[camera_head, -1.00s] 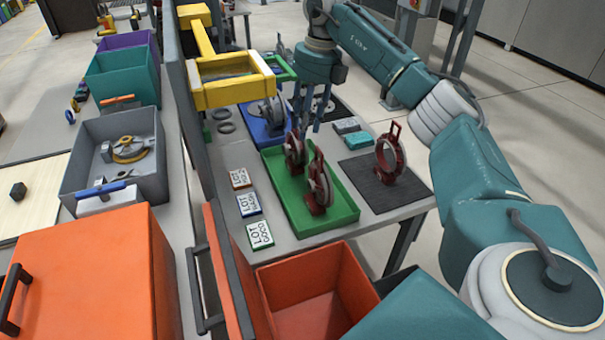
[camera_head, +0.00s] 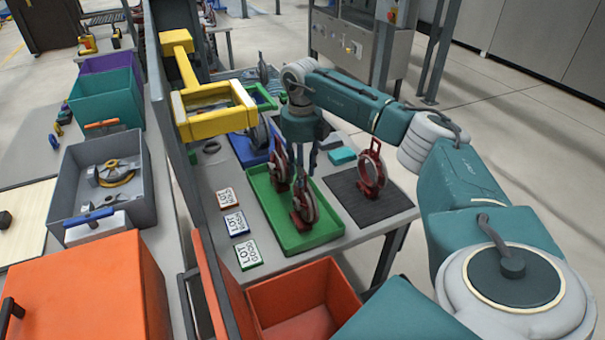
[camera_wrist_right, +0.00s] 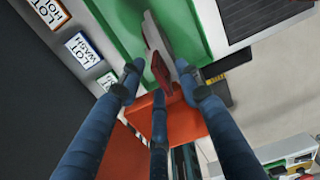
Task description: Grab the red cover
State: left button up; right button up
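Two red covers, each an upright ring-like part with a grey disc, stand in the green tray (camera_head: 325,232): a rear one (camera_head: 280,168) and a front one (camera_head: 305,204). A third red cover (camera_head: 371,170) stands on a dark mat. My right gripper (camera_head: 309,166) points down over the tray, close to the two covers there. In the right wrist view its blue fingers (camera_wrist_right: 160,88) are spread, with a red cover (camera_wrist_right: 161,73) seen edge-on between or just beyond the tips. I cannot tell whether they touch it. My left gripper is not in view.
A yellow frame (camera_head: 215,122) overhangs the table's left side. A blue tray (camera_head: 243,152) lies behind the green one. Lot cards (camera_head: 237,223) lie to its left. An open orange bin (camera_head: 300,300) stands in front. A teal block (camera_head: 342,156) sits behind the mat.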

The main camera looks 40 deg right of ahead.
jog(key=shift+f, duration=0.35)
grip_shut()
jog(key=shift+w+r, duration=0.1)
jog(key=shift+r, duration=0.1)
jog(key=shift+w+r, duration=0.1)
jog(key=shift+r, duration=0.3)
notch_tip(320, 180, up, 19)
jog(key=b, duration=0.1)
dwell(0.3)
